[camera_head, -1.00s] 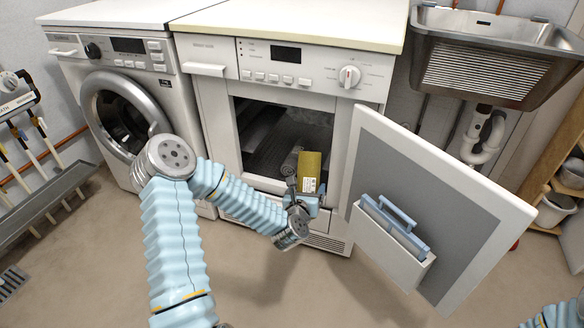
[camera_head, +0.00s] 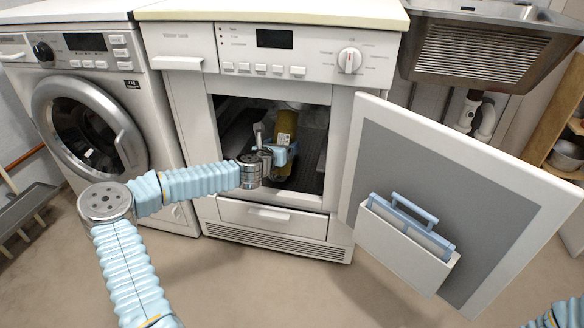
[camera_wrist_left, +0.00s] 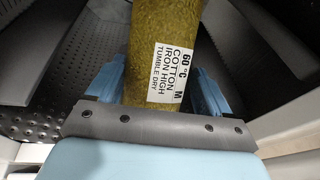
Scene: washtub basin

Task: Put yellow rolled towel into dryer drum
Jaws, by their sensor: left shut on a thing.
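The yellow rolled towel (camera_head: 285,128) is inside the opening of the dryer (camera_head: 268,165), whose door stands open. My left gripper (camera_head: 281,152) reaches in through the opening and is shut on the towel, which points up and inward. In the left wrist view the towel (camera_wrist_left: 162,60) stands between the blue fingers, with a white care label on it. The perforated metal of the dryer drum (camera_wrist_left: 75,115) shows around and behind it. Whether the towel touches the drum cannot be told. My right gripper is out of view; only a bit of that arm shows at bottom right.
The open dryer door (camera_head: 440,190) spreads to the right, with a pocket and blue-handled item (camera_head: 408,235) on its inside. A washing machine (camera_head: 90,120) stands left and a metal sink (camera_head: 480,50) hangs at right. The floor in front is clear.

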